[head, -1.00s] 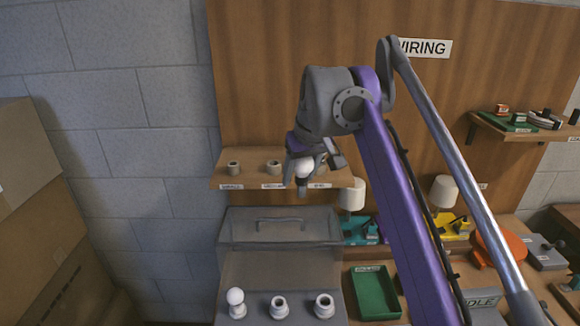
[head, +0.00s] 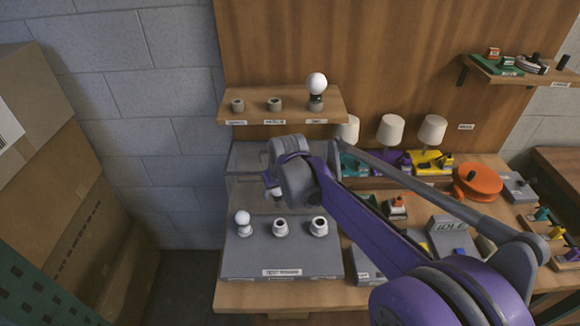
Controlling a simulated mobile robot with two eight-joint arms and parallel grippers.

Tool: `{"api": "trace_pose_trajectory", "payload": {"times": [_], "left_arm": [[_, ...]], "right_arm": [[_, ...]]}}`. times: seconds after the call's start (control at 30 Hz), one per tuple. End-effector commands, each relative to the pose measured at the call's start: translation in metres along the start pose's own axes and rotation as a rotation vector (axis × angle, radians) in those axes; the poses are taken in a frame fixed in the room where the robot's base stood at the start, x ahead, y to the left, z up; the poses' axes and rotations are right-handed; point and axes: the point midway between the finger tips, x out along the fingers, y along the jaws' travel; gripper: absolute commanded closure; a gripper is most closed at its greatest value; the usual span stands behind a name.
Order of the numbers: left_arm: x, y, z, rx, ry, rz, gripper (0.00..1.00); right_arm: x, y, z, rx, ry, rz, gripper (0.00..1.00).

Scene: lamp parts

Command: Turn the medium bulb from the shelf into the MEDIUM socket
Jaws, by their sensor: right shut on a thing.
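My right gripper (head: 274,190) points down above the rear of the grey socket box (head: 300,262), shut on the medium bulb; only a small pale part of the bulb shows between the fingers. It is behind and above the middle socket (head: 280,228), which is empty, and apart from it. The shelf's medium holder (head: 275,104) is empty. My left gripper is not in view.
A white bulb (head: 243,218) stands in the left socket; the right socket (head: 319,226) is empty. A large bulb (head: 317,84) stands at the right end of the shelf (head: 296,112). Several lamps with white shades (head: 390,128) stand right of the box.

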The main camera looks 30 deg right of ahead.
Motion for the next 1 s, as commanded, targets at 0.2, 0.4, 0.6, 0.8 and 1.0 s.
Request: {"api": "trace_pose_trajectory", "payload": {"times": [0.2, 0.4, 0.6, 0.8, 1.0], "left_arm": [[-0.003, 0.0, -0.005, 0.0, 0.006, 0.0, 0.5], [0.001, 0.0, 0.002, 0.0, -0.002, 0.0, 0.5], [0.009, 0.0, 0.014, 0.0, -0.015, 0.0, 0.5], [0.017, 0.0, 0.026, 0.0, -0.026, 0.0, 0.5], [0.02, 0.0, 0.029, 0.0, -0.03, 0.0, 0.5]], "right_arm": [[0.012, -0.012, 0.009, -0.009, 0.004, -0.004, 0.83], [0.021, -0.012, 0.014, -0.009, 0.001, -0.003, 0.83], [0.036, -0.012, 0.021, -0.009, -0.001, -0.003, 0.83], [0.052, -0.011, 0.028, -0.009, 0.001, -0.003, 0.83], [0.058, -0.012, 0.029, -0.009, 0.002, -0.003, 0.83]]}}
